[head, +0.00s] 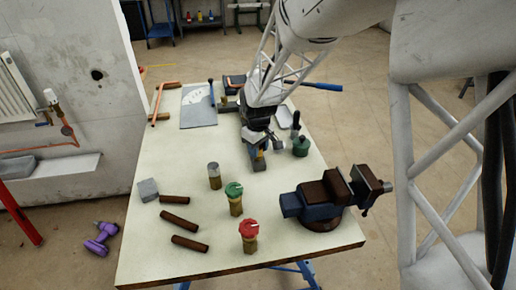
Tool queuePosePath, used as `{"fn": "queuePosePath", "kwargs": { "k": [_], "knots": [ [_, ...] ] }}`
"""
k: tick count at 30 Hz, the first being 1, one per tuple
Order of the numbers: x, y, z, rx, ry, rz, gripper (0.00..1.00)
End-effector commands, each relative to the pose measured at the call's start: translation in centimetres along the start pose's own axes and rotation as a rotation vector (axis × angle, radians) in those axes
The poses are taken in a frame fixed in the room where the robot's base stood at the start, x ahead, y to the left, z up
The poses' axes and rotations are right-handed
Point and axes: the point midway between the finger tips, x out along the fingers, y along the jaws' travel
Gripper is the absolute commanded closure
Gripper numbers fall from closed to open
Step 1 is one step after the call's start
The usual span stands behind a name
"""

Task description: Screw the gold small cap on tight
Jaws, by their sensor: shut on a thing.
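My gripper (258,157) is over the middle of the workbench, pointing down, with its jaws shut. A small gold-coloured piece (260,157) shows at the fingertips; it looks like the gold small cap, held in the jaws. The fingers hide most of it, and I cannot tell whether it sits on a fitting or how far it is turned. Left and in front of my gripper, apart from it, stand three upright brass fittings: one with a grey top (214,175), one with a green top (235,198) and one with a red top (249,235).
A blue and brown vise (325,198) is at the bench's right. A dark green container (301,147) stands right of my gripper. Several brown tubes (179,220) and a grey block (147,190) lie at the left.

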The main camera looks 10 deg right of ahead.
Motion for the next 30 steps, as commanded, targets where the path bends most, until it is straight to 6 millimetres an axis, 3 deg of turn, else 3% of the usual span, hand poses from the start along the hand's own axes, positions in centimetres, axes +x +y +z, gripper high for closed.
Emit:
{"fn": "queuePosePath", "kwargs": {
  "k": [30],
  "knots": [
    [0.07, -0.01, 0.01, 0.788, 0.0, 0.0, 0.96]
  ]
}}
